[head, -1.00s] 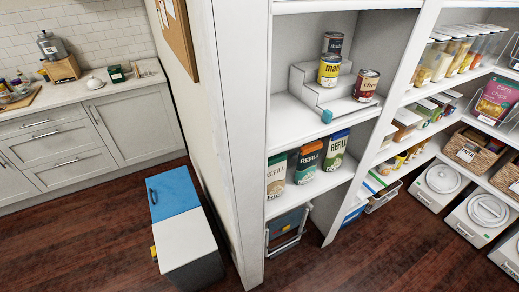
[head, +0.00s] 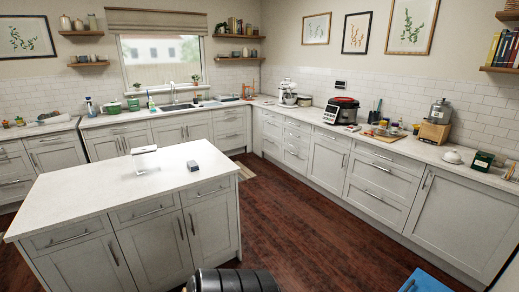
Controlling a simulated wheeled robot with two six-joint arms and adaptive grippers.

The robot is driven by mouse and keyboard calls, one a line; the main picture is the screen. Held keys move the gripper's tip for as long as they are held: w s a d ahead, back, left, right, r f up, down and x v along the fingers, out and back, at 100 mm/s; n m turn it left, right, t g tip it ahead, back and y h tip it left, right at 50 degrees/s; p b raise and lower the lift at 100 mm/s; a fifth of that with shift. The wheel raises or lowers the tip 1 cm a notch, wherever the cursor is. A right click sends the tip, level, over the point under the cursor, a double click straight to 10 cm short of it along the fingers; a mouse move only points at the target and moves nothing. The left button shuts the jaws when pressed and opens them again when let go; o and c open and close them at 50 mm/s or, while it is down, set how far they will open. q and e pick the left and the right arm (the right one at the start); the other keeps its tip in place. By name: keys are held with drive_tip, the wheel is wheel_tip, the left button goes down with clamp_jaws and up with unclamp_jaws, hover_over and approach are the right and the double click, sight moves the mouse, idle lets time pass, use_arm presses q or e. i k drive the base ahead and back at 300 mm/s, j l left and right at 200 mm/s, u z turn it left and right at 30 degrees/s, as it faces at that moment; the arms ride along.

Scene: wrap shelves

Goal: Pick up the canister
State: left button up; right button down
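No thing in the head view is clearly the task's canister. Jar-like containers (head: 79,23) stand on the upper wall shelf left of the window. A metal pot-shaped vessel (head: 440,112) sits on a wooden stand on the right counter. I cannot tell whether any of these is the canister. Neither gripper shows; only a dark rounded part, likely of my arm, shows at the bottom edge.
A white island (head: 110,195) stands at the left, bearing a small white-topped object (head: 143,150) and a grey-blue block (head: 192,167). Counters line the back and right walls. Dark wood floor (head: 290,220) lies open between. A blue-topped box (head: 425,282) is at bottom right.

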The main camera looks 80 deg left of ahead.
sight(145, 163)
drive_tip(key=u, duration=3.45)
drive_tip(key=z, duration=0.8)
drive_tip(key=j+z, duration=0.45)
drive_tip(key=j, duration=0.2)
drive_tip(key=j+z, duration=0.45)
drive_tip(key=j, duration=0.15)
drive_tip(key=k+j+z, duration=0.2)
drive_tip(key=j+z, duration=0.25)
drive_tip(key=j, duration=0.15)
